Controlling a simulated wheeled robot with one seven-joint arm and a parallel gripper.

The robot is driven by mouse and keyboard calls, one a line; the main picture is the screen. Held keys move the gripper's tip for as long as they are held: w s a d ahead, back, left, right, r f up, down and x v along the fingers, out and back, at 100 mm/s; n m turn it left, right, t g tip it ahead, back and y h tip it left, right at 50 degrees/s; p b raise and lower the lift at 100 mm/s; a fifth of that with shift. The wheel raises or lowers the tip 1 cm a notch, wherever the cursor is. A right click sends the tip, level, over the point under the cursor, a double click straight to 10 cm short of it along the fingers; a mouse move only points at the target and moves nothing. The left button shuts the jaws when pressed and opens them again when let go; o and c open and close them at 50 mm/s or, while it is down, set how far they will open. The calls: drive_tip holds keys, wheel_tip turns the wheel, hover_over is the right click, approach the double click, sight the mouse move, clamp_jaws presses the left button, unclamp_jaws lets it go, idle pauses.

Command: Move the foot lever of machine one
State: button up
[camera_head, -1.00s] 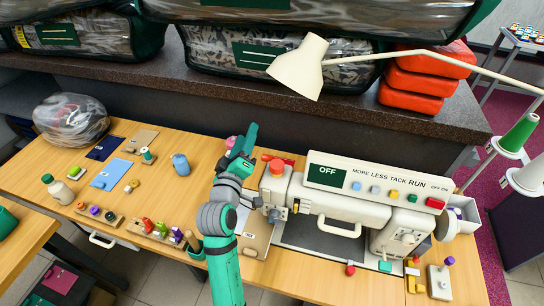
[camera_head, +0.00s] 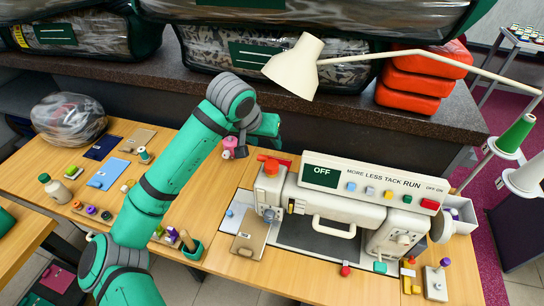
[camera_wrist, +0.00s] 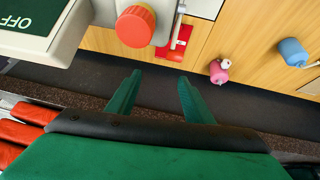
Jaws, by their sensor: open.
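The sewing machine (camera_head: 350,190) stands on the wooden table, with a dark OFF display and a row of coloured buttons. A red knob (camera_head: 271,168) tops its left end and also shows in the wrist view (camera_wrist: 136,26). A slim grey lever-like bar (camera_wrist: 178,25) shows beside this knob, above a red patch; I cannot tell for sure that it is the foot lever. My gripper (camera_head: 270,126) is behind the machine's left end, above the table's back edge. In the wrist view its two green fingers (camera_wrist: 158,92) are apart, with nothing between them.
A pink spool (camera_head: 235,147) stands close to my gripper. A cream lamp (camera_head: 296,66) and its arm reach over the machine. The dark shelf (camera_head: 330,108) with bagged comforters and red stacked bundles (camera_head: 412,84) runs behind. A brown board (camera_head: 251,232) lies at the machine's left.

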sight(263, 156)
drive_tip(key=shift+g+y, duration=0.4)
drive_tip(key=shift+y, duration=0.3)
drive_tip(key=x, duration=0.3)
drive_tip(key=a+x, duration=0.1)
drive_tip(key=x, duration=0.2)
drive_tip(key=a+x, duration=0.1)
drive_tip(key=x, duration=0.2)
drive_tip(key=shift+s+f, duration=0.2)
drive_tip(key=shift+f, duration=0.45)
drive_tip(key=shift+c, duration=0.4)
